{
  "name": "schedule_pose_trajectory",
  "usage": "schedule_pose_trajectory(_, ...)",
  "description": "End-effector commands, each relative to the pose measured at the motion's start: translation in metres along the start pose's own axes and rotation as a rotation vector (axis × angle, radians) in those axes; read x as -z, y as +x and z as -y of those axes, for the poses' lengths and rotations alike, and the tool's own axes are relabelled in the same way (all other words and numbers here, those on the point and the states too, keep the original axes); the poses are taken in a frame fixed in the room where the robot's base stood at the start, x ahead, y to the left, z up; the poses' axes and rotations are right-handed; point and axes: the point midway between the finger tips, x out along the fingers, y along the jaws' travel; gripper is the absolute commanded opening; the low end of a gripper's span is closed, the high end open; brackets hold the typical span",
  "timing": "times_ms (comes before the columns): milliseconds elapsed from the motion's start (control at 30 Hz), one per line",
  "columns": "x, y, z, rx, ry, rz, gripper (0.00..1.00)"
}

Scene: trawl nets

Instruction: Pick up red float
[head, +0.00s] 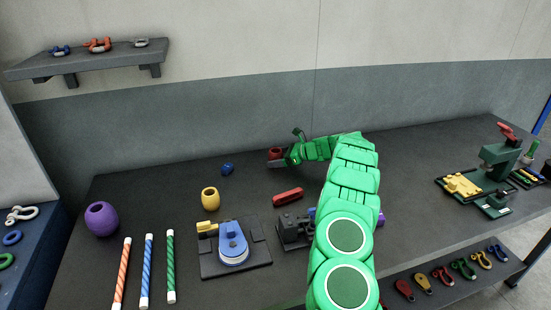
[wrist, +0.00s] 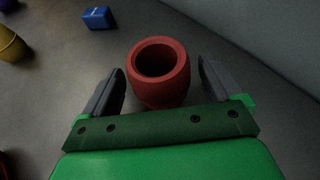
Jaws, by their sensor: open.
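The red float (wrist: 176,88) is a barrel-shaped ring with a dark hole in its top. In the wrist view it stands upright on the dark bench, between the two jaws of my gripper (wrist: 160,88). In the head view the red float (head: 275,154) is small, at the back of the bench, partly hidden by my gripper (head: 283,158). My green arm reaches to it from the front.
A blue block (wrist: 97,17) lies beyond the float to the left; a yellow float (head: 210,198) and a purple float (head: 101,219) stand farther left. A red block (head: 288,197) lies nearer the front. The grey wall is close behind the float.

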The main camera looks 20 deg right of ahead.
Motion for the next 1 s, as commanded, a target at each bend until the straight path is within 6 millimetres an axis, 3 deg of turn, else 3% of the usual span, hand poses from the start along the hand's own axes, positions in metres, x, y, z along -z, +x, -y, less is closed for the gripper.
schedule_pose_trajectory(100,0.0008,0.0097,-0.0001,-0.001,0.001,0.000,0.92)
schedule_pose_trajectory(333,0.0002,0.0102,0.0004,0.001,0.000,0.000,0.91)
schedule_pose_trajectory(700,0.0000,0.0098,0.0006,0.001,0.000,0.000,0.37)
schedule_pose_trajectory(1000,-0.0031,0.0086,0.0007,0.001,0.000,0.001,0.36)
